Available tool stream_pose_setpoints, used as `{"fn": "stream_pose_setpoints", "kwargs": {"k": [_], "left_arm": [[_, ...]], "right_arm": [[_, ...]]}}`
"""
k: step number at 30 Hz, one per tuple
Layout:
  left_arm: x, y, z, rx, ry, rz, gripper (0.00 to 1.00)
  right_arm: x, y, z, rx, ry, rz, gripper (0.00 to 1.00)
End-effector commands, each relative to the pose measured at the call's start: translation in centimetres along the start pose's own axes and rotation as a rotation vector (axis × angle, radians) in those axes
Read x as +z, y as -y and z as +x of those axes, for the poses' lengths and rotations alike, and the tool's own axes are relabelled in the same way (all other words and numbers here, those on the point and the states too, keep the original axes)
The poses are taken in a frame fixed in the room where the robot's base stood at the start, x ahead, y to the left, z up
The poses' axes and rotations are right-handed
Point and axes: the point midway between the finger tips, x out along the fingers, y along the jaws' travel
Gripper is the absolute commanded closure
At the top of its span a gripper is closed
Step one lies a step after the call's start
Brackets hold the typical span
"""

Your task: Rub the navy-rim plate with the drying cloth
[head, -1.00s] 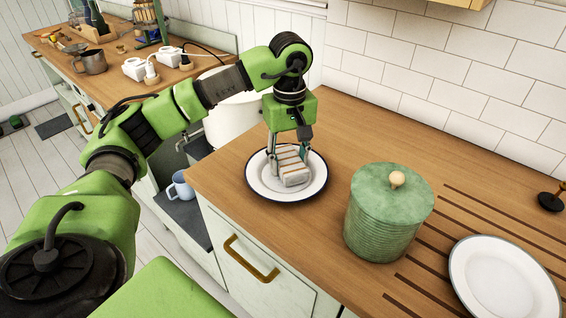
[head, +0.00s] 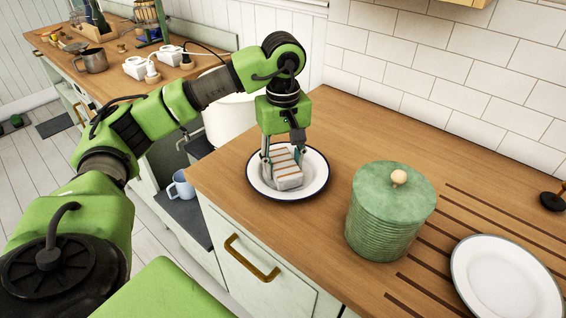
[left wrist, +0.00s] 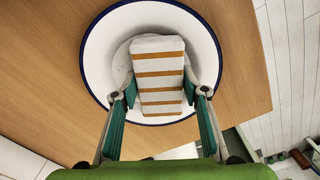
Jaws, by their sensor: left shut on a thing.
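The navy-rim plate (head: 318,183) is white with a dark blue edge and lies flat on the wooden counter near its left end. The drying cloth (head: 287,170) is a folded white block with orange-brown stripes. My left gripper (head: 282,157) points down over the plate and is shut on the cloth, one finger on each side. In the left wrist view the cloth (left wrist: 158,80) lies over the middle of the plate (left wrist: 100,58), which it partly hides. I cannot tell whether the cloth presses on the plate. My right gripper is not in view.
A green ribbed canister (head: 390,215) with a wooden knob stands right of the plate. A second white plate (head: 506,280) lies on the grooved part at the lower right. A blue-grey mug (head: 182,186) sits lower, left of the counter. The counter behind the plate is clear.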

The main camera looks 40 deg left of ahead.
Motion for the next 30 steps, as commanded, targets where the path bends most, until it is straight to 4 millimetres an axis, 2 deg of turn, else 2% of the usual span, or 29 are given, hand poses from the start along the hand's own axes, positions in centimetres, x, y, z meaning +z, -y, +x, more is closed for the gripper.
{"fn": "stream_pose_setpoints", "kwargs": {"k": [9, 18, 30], "left_arm": [[-1.4, -2.4, -0.2, 0.003, 0.0, -0.001, 0.79], [-1.0, -3.0, 0.0, 0.003, -0.001, 0.002, 0.79], [0.5, -0.4, 0.3, 0.002, -0.002, 0.0, 0.79]], "right_arm": [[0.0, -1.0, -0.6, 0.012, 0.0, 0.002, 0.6], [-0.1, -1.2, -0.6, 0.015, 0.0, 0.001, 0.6], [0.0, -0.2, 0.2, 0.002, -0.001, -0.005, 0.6]]}}
